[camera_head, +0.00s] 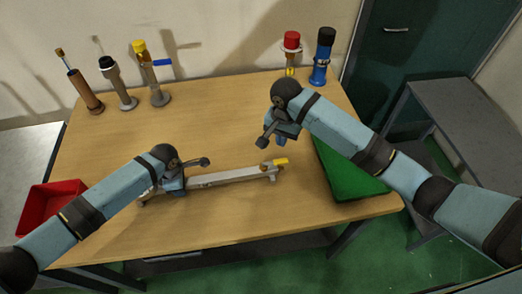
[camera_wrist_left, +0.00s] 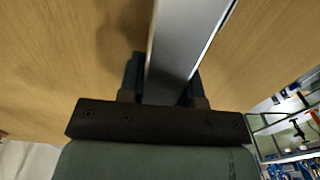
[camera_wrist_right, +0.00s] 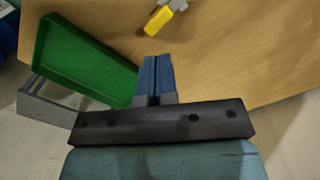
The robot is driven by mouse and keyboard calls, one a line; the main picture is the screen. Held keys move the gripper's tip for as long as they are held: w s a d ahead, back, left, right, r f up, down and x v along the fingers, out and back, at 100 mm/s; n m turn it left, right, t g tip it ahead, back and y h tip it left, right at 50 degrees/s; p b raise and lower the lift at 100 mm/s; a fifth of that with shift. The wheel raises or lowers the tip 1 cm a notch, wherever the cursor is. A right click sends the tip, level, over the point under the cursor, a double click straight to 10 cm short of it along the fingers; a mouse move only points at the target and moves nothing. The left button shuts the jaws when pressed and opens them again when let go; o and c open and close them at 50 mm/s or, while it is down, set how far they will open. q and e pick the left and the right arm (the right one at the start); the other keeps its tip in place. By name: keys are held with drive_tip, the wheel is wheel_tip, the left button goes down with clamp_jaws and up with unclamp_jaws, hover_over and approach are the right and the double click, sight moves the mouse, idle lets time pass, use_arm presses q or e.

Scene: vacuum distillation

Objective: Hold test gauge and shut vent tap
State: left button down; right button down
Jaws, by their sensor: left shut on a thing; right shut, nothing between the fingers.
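The test gauge, a long pale grey bar (camera_head: 232,178), lies along the front middle of the wooden table. A yellow-handled tap (camera_head: 281,161), which I take for the vent tap, sits at its right end and also shows in the right wrist view (camera_wrist_right: 158,20). I cannot tell whether the tap is open or shut. My left gripper (camera_head: 176,188) is shut on the bar near its left end; the left wrist view shows the bar (camera_wrist_left: 186,40) between the fingers. My right gripper (camera_head: 281,141) is shut and empty, above and behind the tap, apart from it.
A green tray (camera_head: 350,175) lies at the table's right and a red bin (camera_head: 36,210) at its left. Several upright fittings, one with a blue lever (camera_head: 162,62), stand along the back left. Red-topped (camera_head: 291,40) and blue (camera_head: 321,60) items stand at back right.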

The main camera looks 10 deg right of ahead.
sight(275, 162)
drive_tip(key=w+n+g, duration=0.4)
drive_tip(key=w+n, duration=0.3)
drive_tip(key=w, duration=0.3)
drive_tip(key=shift+w+d+r, duration=0.15)
drive_tip(key=shift+d+r, duration=0.2)
drive_tip(key=shift+r, duration=0.1)
drive_tip(key=s+f, duration=0.8)
drive_tip(key=f, duration=0.1)
drive_tip(key=shift+f, duration=0.15)
